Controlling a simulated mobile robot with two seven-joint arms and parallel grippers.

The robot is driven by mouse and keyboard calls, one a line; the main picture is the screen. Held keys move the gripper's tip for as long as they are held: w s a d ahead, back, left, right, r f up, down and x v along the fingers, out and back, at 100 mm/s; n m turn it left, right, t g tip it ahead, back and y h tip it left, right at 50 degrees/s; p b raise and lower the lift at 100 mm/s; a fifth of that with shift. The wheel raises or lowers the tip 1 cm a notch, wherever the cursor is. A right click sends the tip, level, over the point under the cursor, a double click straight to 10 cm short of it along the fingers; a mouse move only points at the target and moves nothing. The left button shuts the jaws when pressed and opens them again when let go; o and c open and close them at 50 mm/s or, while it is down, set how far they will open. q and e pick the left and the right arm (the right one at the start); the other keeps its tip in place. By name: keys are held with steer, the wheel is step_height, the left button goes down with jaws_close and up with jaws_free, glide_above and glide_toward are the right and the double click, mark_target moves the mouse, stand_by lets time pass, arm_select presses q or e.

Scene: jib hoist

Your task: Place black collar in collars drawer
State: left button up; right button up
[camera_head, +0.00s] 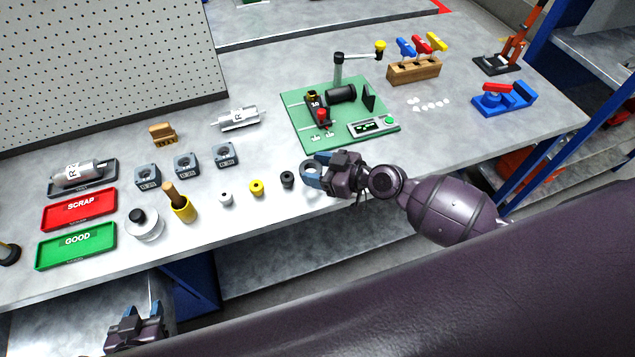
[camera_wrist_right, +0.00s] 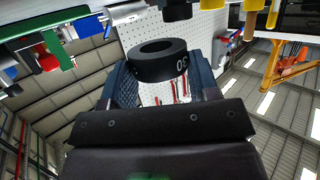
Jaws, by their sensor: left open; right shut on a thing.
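The black collar (camera_wrist_right: 158,62) is a thick ring with a number on its side. In the right wrist view it sits between the blue fingers of my right gripper (camera_wrist_right: 160,85), which is shut on it. In the head view my right gripper (camera_head: 312,172) is over the bench's front part, right of a small black ring. The held collar is hard to make out there. My left gripper (camera_head: 138,312) is open at the lower left, below the bench top's front edge, over a grey surface. I cannot tell whether that surface is a drawer or a shelf. No drawer labelled for collars shows.
Small white (camera_head: 226,199), yellow (camera_head: 257,187) and black (camera_head: 287,179) rings line the bench's front. A green fixture board (camera_head: 298,118) stands behind my right gripper. A red scrap tray (camera_head: 78,210) and green good tray (camera_head: 76,245) lie left. A blue bench leg (camera_head: 192,283) stands below.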

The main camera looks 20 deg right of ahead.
step_height(320, 180, down, 4)
steer(key=shift+f+b, duration=0.1)
steer(key=shift+b, duration=1)
steer(key=shift+f, duration=0.1)
steer(key=shift+f+b, duration=0.15)
steer(key=shift+b, duration=0.15)
steer(key=o, duration=0.9)
steer(key=shift+o, duration=0.9)
